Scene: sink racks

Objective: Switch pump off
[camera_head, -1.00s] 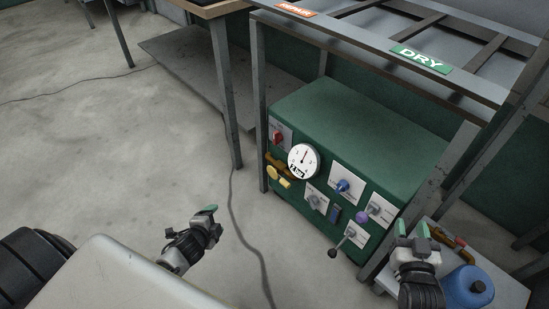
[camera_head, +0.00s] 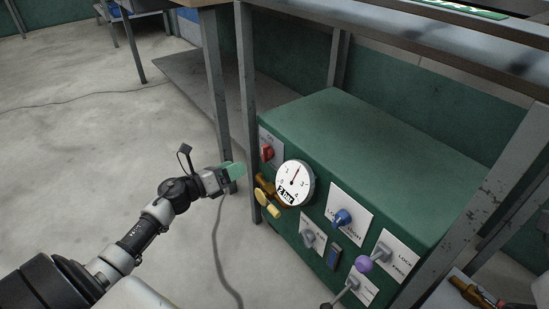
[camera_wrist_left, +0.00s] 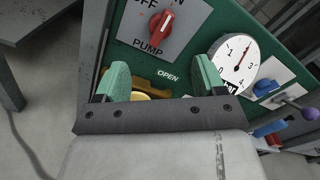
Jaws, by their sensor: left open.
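The pump switch, a red rotary knob (camera_head: 267,152) on a white plate, is at the upper left of the green box's front panel (camera_head: 350,130). In the left wrist view the red knob (camera_wrist_left: 158,27) sits between the OFF and ON marks, its white line pointing up and right toward ON, with PUMP printed below. My left gripper (camera_head: 236,170) is just left of the panel, near the knob and apart from it. In the left wrist view its two green fingertips (camera_wrist_left: 159,77) are spread and empty, with the knob beyond them. My right gripper is not in view.
A round gauge (camera_head: 294,183) is right of the knob. A yellow-handled valve (camera_head: 267,204) is below it. A blue knob (camera_head: 342,218), a grey knob (camera_head: 308,238) and a purple-ended lever (camera_head: 363,263) are further right. A metal frame leg (camera_head: 247,90) stands close to my left gripper.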

